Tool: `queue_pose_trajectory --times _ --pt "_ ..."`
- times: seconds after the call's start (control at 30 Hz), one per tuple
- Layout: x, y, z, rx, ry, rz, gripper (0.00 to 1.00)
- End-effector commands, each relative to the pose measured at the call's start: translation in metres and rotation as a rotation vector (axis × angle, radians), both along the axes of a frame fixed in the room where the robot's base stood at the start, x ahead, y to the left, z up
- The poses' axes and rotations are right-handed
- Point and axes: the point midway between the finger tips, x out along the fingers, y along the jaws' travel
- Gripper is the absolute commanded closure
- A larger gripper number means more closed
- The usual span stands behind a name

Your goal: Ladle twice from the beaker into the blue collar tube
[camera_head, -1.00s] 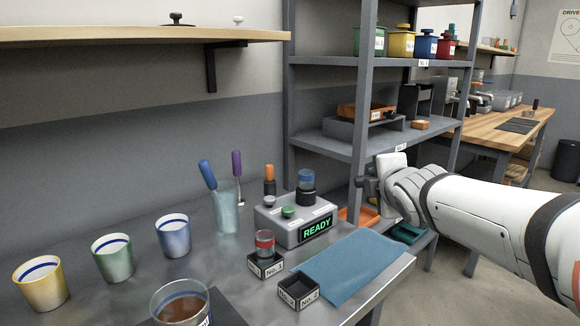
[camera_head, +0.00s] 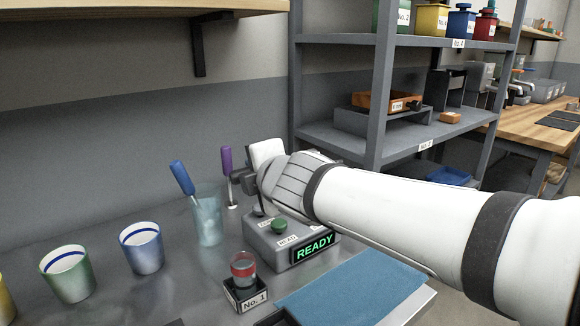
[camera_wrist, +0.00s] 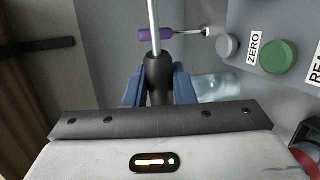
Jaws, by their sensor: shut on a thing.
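In the wrist view my gripper (camera_wrist: 158,88) has its blue fingers shut on a black handle with a thin metal rod (camera_wrist: 154,25); the rod's far end is out of view, so I cannot tell whether it is the ladle. In the head view my gripper (camera_head: 240,180) is above the left end of the READY device, right of a clear glass vessel (camera_head: 207,220) with a blue-handled tool in it. A red-collared tube (camera_head: 243,266) stands in the No. 1 holder. The blue-collared tube is not visible; my arm covers where it stood. The beaker of brown contents is out of frame.
The READY device (camera_head: 316,248) has a green button (camera_head: 279,227). A purple-handled tool (camera_head: 227,162) stands just left of my gripper. Green (camera_head: 68,280) and blue (camera_head: 142,253) banded cups stand left. A blue cloth (camera_head: 355,295) lies in front, and a shelf rack (camera_head: 380,105) rises behind.

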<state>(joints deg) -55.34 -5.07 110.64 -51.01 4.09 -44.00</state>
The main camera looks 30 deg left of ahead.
Motion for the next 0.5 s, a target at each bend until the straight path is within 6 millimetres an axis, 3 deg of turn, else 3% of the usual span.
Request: queue_pose_trajectory --times 0.5 --pt "0.013 -0.01 0.033 0.11 0.135 -0.01 1.0"
